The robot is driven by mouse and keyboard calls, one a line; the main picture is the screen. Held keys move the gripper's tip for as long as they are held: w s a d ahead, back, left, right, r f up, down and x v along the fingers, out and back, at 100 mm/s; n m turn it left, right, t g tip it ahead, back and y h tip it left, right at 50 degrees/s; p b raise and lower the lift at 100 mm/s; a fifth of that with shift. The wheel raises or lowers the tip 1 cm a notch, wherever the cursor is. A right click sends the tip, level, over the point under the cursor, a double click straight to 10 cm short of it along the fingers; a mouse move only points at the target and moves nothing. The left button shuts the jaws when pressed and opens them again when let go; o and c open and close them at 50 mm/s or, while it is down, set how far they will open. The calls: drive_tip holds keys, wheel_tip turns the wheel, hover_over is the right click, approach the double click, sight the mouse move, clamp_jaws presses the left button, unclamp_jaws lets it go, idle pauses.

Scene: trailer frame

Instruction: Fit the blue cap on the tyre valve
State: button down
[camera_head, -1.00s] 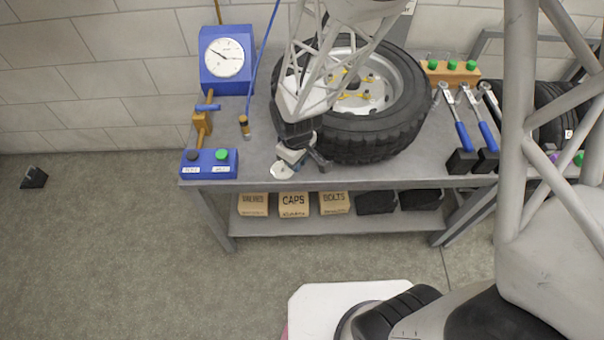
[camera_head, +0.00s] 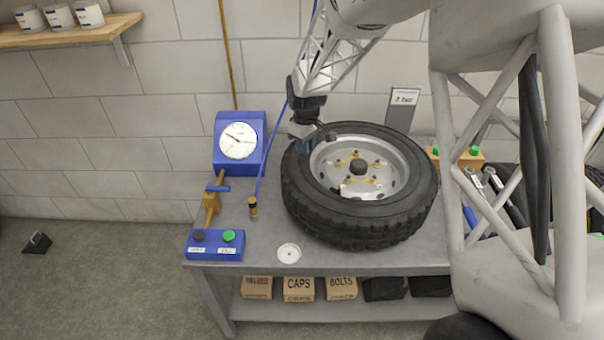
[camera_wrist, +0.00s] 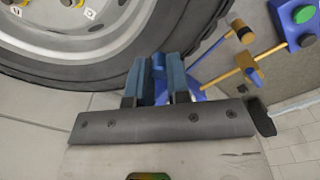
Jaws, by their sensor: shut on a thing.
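My gripper (camera_head: 312,136) is above the back-left part of the tyre (camera_head: 365,224), which lies flat on the bench. In the wrist view my gripper (camera_wrist: 160,78) is shut on the small blue cap (camera_wrist: 158,62), which shows between the fingertips. The tyre's sidewall (camera_wrist: 112,76) and pale rim (camera_wrist: 60,52) fill the upper left of the wrist view, beyond the fingers. I cannot clearly make out the tyre valve in either view. A small white dish (camera_head: 289,253) sits on the bench front, left of the tyre, and looks empty of any blue cap.
A blue gauge box (camera_head: 239,143) stands at the back left, with a hose beside it. A blue button box (camera_head: 214,246) is at the front-left bench corner. A sign (camera_head: 402,106) stands behind the tyre. Boxes sit on the shelf below. The bench left of the tyre has free room.

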drive_tip(key=w+d+m, duration=0.1)
drive_tip(key=w+d, duration=0.1)
drive_tip(key=w, duration=0.4)
drive_tip(key=w+d+f+m, duration=0.1)
drive_tip(key=w+m, duration=0.1)
drive_tip(key=w, duration=0.4)
drive_tip(key=w+d+f+m, duration=0.1)
drive_tip(key=w+d, duration=0.1)
drive_tip(key=w, duration=0.4)
drive_tip(key=shift+w+d+f+m, duration=0.1)
drive_tip(key=shift+d+m, duration=0.25)
drive_tip(key=shift+m, duration=0.05)
drive_tip(key=shift+w+d+f+m, duration=1.3)
drive_tip(key=shift+w+d, duration=1.7)
drive_tip(key=shift+w, duration=1.1)
drive_tip(key=shift+w+d+f+m, duration=1)
drive_tip(key=shift+w+d+m, duration=0.6)
drive_tip(key=shift+w+d, duration=1.95)
drive_tip(key=s+a+r+n, duration=0.2)
drive_tip(key=s+n, duration=0.1)
drive_tip(key=s, duration=1)
drive_tip(key=s+a+r+n, duration=0.3)
drive_tip(key=s, duration=1.1)
drive_tip(key=s+a+r+n, duration=0.2)
drive_tip(key=s+a+n, duration=0.1)
drive_tip(key=s, duration=1)
drive_tip(key=shift+s+a+r, duration=0.15)
drive_tip(key=shift+a+r, duration=0.05)
drive_tip(key=shift+r, duration=0.1)
drive_tip(key=shift+f, duration=0.15)
